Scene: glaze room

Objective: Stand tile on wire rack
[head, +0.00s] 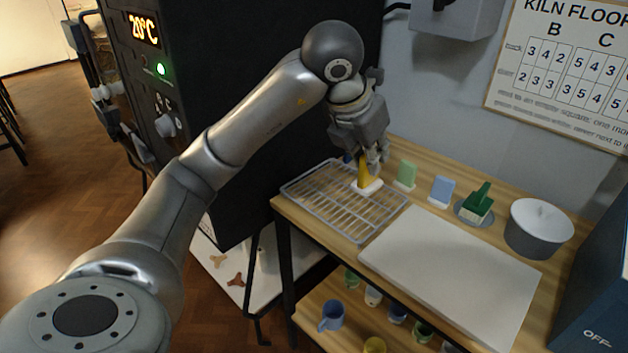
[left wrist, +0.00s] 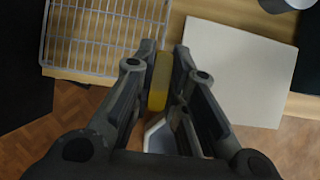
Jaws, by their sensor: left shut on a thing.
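My left gripper (head: 375,160) is shut on a yellow tile (head: 364,170) with a white foot (head: 369,187). The tile is upright, foot down, at the far right part of the wire rack (head: 300,190) in the head view; I cannot tell if the foot touches the wires. In the left wrist view the yellow tile (left wrist: 160,80) is between the fingers, and the rack (left wrist: 95,40) is at upper left. A green tile (head: 406,173) and a light blue tile (head: 442,189) stand on the table right of the rack. My right gripper is not in view.
A white board (head: 450,275) lies in front of the tiles. A green-handled brush (head: 478,203) on a grey dish and a lidded grey pot (head: 538,228) stand to the right. The black kiln (head: 240,60) rises left of the table. Several cups sit on the lower shelf.

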